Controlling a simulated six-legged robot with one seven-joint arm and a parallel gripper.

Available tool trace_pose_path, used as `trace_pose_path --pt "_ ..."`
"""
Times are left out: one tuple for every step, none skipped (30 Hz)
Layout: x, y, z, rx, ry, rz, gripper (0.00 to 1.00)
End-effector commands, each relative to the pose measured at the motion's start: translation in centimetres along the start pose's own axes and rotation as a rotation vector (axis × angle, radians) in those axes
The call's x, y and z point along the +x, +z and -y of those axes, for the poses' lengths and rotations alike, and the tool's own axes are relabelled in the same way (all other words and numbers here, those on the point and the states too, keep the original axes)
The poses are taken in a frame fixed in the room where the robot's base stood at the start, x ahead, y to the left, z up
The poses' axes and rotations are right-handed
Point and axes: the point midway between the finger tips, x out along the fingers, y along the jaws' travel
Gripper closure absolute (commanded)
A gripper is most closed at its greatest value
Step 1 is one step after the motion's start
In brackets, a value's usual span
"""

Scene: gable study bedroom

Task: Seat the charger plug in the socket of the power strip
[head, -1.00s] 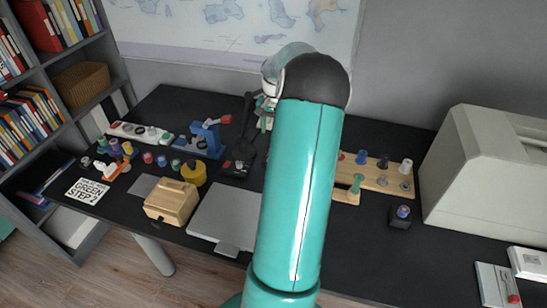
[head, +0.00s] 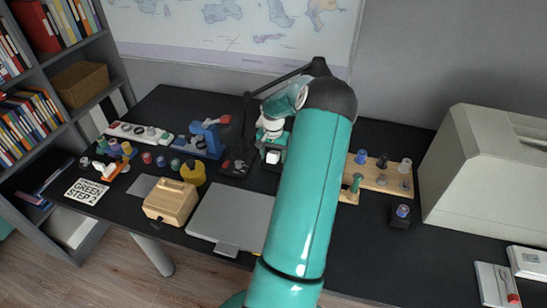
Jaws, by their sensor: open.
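The power strip (head: 126,129) is a long white bar with round sockets and a red part at its left end. It lies at the back left of the black desk. A small white block (head: 272,157), perhaps the charger plug, shows just below my gripper (head: 270,142). My gripper is open, at the back middle of the desk, well to the right of the strip. The picture is too small to tell whether its fingers touch the block. My teal arm hides part of the desk to the right of it.
A blue clamp-like device (head: 207,138) and a black stand (head: 240,155) stand between strip and gripper. In front are a closed laptop (head: 228,218), a yellow mug (head: 193,173) and a wooden box (head: 170,202). A wooden peg board (head: 383,180) and a large beige machine (head: 485,175) stand right.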

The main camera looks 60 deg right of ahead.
Motion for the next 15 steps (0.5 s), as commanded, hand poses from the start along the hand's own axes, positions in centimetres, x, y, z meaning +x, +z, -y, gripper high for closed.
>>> trace_pose_path --pt "0.02 -0.02 0.00 0.000 0.000 -0.001 0.40" --pt "0.00 -0.02 0.00 0.000 0.000 -0.001 0.40" --pt "-0.01 -0.02 0.00 0.000 0.000 -0.001 0.40" --pt "-0.01 -0.02 0.00 0.000 0.000 -0.001 0.40" --pt "-0.02 -0.01 0.01 0.000 0.000 -0.001 0.40" --pt "-0.02 -0.01 0.01 0.000 0.000 -0.001 0.46" --pt "-0.02 -0.01 0.01 0.000 0.000 -0.001 0.52" --pt "-0.02 -0.01 0.01 -0.001 0.000 -0.001 0.58" --pt "-0.02 -0.01 0.01 -0.001 0.000 -0.001 0.66" --pt "-0.03 -0.01 0.01 -0.001 0.000 -0.001 0.71" --pt "-0.03 -0.01 0.02 -0.001 0.000 -0.001 0.77" --pt "-0.03 -0.01 0.01 -0.001 0.000 -0.001 0.85" --pt "-0.03 -0.01 0.02 -0.001 0.000 -0.001 0.91" --pt "-0.06 -0.02 0.02 -0.001 0.000 -0.001 0.92" --pt "-0.06 -0.02 0.02 -0.001 0.000 -0.001 0.96"
